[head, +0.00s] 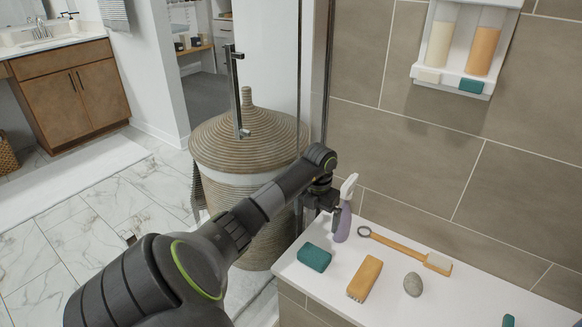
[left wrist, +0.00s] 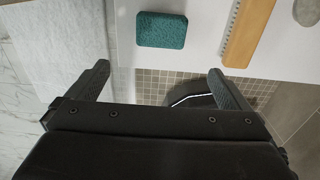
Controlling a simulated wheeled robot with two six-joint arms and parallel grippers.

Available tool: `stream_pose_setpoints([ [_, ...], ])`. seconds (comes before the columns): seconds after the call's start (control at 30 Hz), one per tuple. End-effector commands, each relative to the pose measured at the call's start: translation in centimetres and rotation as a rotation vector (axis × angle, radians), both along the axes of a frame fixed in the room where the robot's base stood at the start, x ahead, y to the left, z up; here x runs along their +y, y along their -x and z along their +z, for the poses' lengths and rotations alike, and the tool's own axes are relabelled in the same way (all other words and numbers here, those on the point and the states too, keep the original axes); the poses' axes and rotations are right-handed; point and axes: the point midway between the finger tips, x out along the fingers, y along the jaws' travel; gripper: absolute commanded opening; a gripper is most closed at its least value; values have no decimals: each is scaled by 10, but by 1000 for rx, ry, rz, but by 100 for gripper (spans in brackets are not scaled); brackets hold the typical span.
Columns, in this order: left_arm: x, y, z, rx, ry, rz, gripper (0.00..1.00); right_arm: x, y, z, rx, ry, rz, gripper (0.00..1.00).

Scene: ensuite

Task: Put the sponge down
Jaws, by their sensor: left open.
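The teal sponge (head: 314,257) lies flat on the white bench (head: 455,300), near its left end. It also shows in the left wrist view (left wrist: 162,29), ahead of the fingertips and roughly in line with the space between them. My left gripper (head: 326,205) is above the back left part of the bench, behind the sponge in the head view. In the left wrist view its two fingers (left wrist: 159,70) are wide apart with nothing between them. The sponge is apart from the fingers. My right gripper is not in view.
A purple spray bottle (head: 342,218) stands close beside my left gripper. A wooden brush (head: 365,278), a long-handled brush (head: 405,249) and a grey stone (head: 413,285) lie to the right. A wicker basket (head: 245,140) stands behind the arm. A wall dispenser (head: 465,45) hangs above.

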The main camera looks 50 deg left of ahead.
Motion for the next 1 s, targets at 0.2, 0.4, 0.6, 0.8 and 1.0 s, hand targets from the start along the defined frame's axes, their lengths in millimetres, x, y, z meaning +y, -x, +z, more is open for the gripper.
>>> stream_pose_setpoints([
  [0.2,-50,-13,-17,-146,158,-77,100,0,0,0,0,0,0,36],
  [0.4,-165,-30,-8,-503,578,-132,100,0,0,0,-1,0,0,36],
  [0.6,-236,-25,50,-822,1001,14,100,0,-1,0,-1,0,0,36],
  [0.8,-240,-15,99,-1041,1342,372,100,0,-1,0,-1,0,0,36],
  [1.0,-180,-4,64,-1110,1500,1047,100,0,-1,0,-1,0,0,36],
])
